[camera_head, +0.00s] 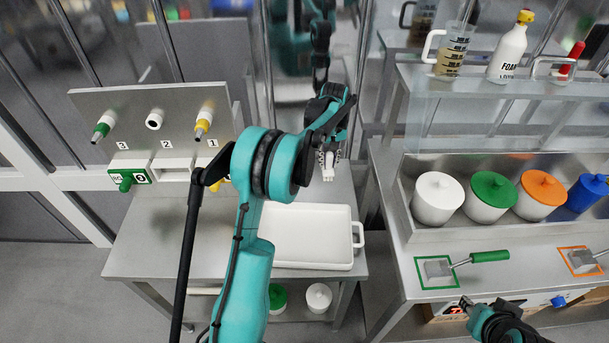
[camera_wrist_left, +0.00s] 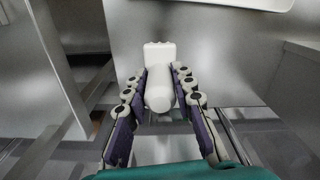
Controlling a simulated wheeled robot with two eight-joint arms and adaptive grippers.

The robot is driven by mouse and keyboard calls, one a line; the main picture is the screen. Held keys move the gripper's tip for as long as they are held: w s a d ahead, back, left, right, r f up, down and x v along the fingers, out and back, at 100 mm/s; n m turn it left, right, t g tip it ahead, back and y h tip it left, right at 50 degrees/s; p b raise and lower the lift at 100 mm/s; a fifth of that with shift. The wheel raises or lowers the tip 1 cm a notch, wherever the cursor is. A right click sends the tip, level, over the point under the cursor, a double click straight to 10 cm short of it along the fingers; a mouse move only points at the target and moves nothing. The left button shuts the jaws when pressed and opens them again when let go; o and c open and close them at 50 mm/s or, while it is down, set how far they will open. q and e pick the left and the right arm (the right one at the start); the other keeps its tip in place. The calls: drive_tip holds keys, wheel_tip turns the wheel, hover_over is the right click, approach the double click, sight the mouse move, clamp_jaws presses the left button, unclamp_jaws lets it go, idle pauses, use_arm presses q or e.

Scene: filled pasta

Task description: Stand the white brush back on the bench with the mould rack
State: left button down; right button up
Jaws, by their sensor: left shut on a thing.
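My left gripper (camera_head: 328,160) is shut on the white brush (camera_wrist_left: 160,88). In the left wrist view the brush lies between both finger rows of the left gripper (camera_wrist_left: 158,100), its wider head beyond the fingertips. In the head view a small part of the brush (camera_head: 328,174) shows below the fingers, over the back right of the left bench (camera_head: 150,240). That bench carries a grey panel with numbered places, apparently the mould rack (camera_head: 180,103). My right gripper (camera_head: 490,312) is low at the right; its jaw state is unclear.
A white tray (camera_head: 305,240) with a handle lies on the left bench. The right bench (camera_head: 400,240) holds several lidded tubs and a green-handled scraper (camera_head: 480,257). A shelf above has a jug (camera_head: 453,48) and a white bottle (camera_head: 507,52). A gap separates the benches.

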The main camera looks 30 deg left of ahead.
use_arm(q)
drive_tip(key=shift+s+a+f+b, duration=0.25)
drive_tip(key=shift+a+f+b, duration=0.35)
drive_tip(key=shift+a+f, duration=0.95)
drive_tip(key=shift+s+a+f+b, duration=0.3)
drive_tip(key=shift+a+f+b, duration=0.3)
drive_tip(key=shift+a+f, duration=0.9)
drive_tip(key=shift+s+a+f+b, duration=0.25)
drive_tip(key=shift+a+f+b, duration=0.35)
drive_tip(key=shift+a+f, duration=0.9)
drive_tip(key=shift+d+f, duration=0.15)
drive_tip(key=shift+d, duration=0.05)
drive_tip(key=shift+f, duration=0.1)
drive_tip(key=c, duration=1.3)
unclamp_jaws()
